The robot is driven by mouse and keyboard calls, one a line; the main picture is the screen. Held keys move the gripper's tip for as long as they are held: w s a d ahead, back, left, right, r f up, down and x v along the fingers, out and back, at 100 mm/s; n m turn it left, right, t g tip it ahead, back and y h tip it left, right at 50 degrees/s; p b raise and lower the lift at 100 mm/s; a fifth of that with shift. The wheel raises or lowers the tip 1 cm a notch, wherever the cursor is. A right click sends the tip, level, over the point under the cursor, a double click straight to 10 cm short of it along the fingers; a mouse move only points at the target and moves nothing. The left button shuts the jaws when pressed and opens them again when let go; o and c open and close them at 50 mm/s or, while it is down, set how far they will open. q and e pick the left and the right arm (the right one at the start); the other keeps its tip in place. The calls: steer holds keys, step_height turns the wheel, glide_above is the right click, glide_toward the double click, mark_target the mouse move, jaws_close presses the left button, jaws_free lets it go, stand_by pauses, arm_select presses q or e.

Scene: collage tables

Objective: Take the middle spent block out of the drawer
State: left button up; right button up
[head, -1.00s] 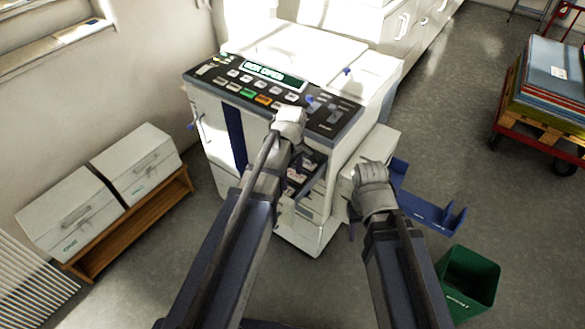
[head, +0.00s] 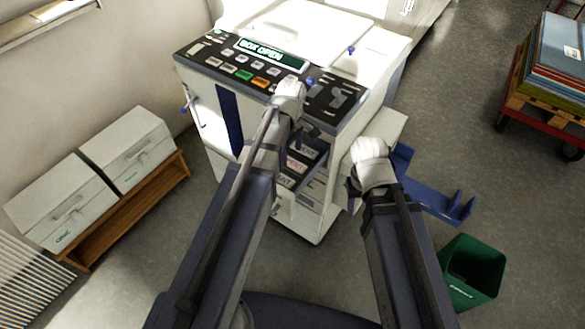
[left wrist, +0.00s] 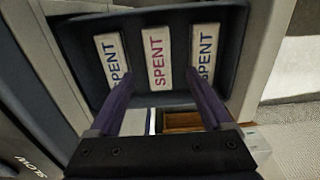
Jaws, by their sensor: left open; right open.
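The open drawer (left wrist: 75,45) of the copier-like machine is a dark tray, seen from above in the left wrist view. Three pale blocks marked SPENT lie in it side by side. The middle spent block (left wrist: 157,58) has red-purple lettering; the left block (left wrist: 112,58) and right block (left wrist: 205,48) have blue lettering. My left gripper (left wrist: 159,78) is open, its two purple fingers spread either side of the middle block and partly covering the outer blocks. Nothing is held. In the head view my left arm partly hides the drawer. My right gripper (head: 353,187) is open beside the machine.
The machine's panel (head: 262,72) reads BOX OPEN. A blue bracket (head: 430,195) sticks out at its right, with a green bin (head: 470,270) below on the floor. Two white boxes (head: 95,165) stand on a wooden bench at left. A loaded cart (head: 550,90) stands far right.

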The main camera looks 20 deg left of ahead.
mark_target(294, 164)
arm_select(q)
steer(key=shift+f, duration=0.1)
steer(key=f+b, duration=0.5)
steer(key=shift+d+f, duration=0.1)
steer(key=shift+d, duration=0.3)
jaws_close()
stand_by(0.4)
